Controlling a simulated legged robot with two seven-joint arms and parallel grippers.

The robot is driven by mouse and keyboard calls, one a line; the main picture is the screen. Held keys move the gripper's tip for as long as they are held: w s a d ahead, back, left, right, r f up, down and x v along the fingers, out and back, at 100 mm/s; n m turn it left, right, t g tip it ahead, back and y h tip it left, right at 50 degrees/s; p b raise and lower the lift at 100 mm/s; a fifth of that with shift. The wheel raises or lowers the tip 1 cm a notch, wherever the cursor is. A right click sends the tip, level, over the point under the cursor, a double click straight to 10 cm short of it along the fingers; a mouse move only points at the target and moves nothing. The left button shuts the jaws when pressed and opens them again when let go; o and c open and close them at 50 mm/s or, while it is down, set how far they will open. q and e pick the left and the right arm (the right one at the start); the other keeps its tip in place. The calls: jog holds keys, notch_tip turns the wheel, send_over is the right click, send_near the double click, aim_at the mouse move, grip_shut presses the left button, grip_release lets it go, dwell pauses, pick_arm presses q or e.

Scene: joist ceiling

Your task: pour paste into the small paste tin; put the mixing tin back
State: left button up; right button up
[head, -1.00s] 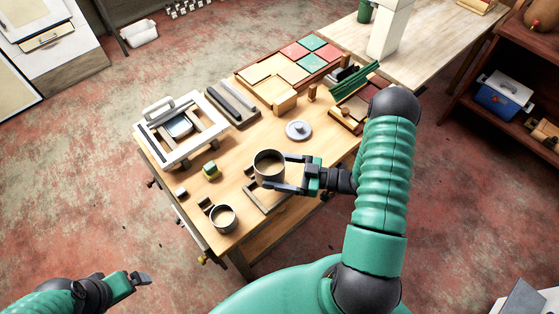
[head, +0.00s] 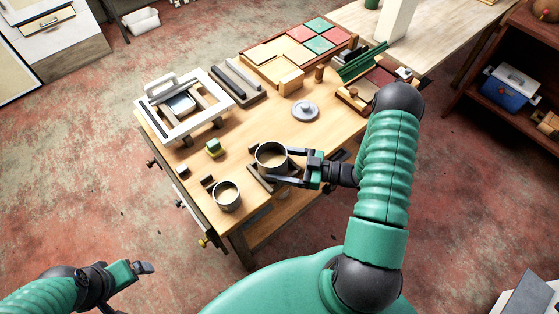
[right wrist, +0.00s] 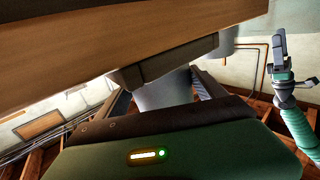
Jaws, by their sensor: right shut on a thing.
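The mixing tin (head: 272,157) is a grey open can with tan paste inside. My right gripper (head: 289,166) is shut on its side, with a finger along each side. The tin looks upright over a dark wooden rest (head: 258,181); I cannot tell if it touches. In the right wrist view the tin's wall (right wrist: 165,92) shows between the fingers.
A grey round lid (head: 305,110) lies behind the mixing tin. Coloured tiles (head: 320,44) lie at the back. Some bare wood (head: 240,128) shows mid-table.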

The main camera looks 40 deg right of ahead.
jog(key=shift+w, duration=0.1)
jog(key=shift+d+f, duration=0.15)
jog(key=shift+d, duration=0.15)
jog(key=o, duration=2)
jog(key=shift+d, duration=0.1)
pick_arm(q)
jog(key=shift+d, duration=0.25)
pick_arm(e)
jog(key=shift+o, duration=0.2)
jog(key=shift+s+d, duration=0.1)
jog(key=shift+s, duration=0.3)
pick_arm(q)
jog(key=shift+f+b, duration=0.25)
jog(key=shift+b, duration=0.05)
pick_arm(e)
jog(key=v, duration=1.6)
